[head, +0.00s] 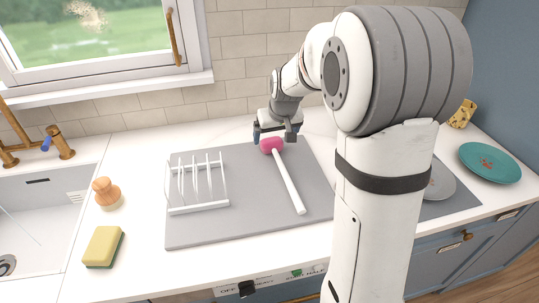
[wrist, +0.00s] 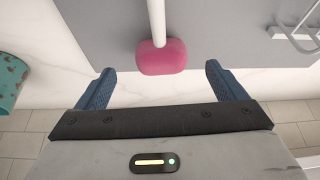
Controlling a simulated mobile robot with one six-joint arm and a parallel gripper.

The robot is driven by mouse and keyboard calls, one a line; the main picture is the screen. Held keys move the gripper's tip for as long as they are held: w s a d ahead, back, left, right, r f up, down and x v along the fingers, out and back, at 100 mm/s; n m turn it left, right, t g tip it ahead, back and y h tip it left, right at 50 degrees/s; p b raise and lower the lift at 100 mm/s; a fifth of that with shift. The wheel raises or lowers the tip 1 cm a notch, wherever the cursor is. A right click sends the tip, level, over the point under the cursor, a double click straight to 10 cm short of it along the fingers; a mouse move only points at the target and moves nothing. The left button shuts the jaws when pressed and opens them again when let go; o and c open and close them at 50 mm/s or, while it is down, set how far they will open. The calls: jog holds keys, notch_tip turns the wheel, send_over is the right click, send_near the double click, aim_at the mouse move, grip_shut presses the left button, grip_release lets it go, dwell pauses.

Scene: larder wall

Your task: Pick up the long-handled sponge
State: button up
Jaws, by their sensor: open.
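The long-handled sponge (head: 287,181) has a pink head and a long white handle. It lies on the grey mat, its head at the back edge and its handle pointing toward the front. In the wrist view the pink head (wrist: 161,57) sits just ahead of the fingertips, roughly centred between them, with the handle running up out of the picture. My gripper (head: 275,135) is at the pink head, at the mat's back edge. In the wrist view my gripper (wrist: 161,72) is open, its two blue fingers apart with nothing between them.
A white dish rack (head: 198,207) stands on the grey mat (head: 240,225), left of the sponge. A yellow sponge (head: 103,246) and an orange-handled brush (head: 106,192) are by the sink (head: 40,220). A teal plate (head: 490,162) is at the right. The tiled wall (head: 245,75) rises behind.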

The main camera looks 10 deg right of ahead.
aim_at(274, 144)
jog(key=x, duration=0.5)
jog(key=shift+s+f+p, duration=0.2)
jog(key=shift+f+p, duration=0.1)
jog(key=shift+f, duration=0.15)
jog(key=c, duration=1.1)
jog(key=shift+r, duration=0.1)
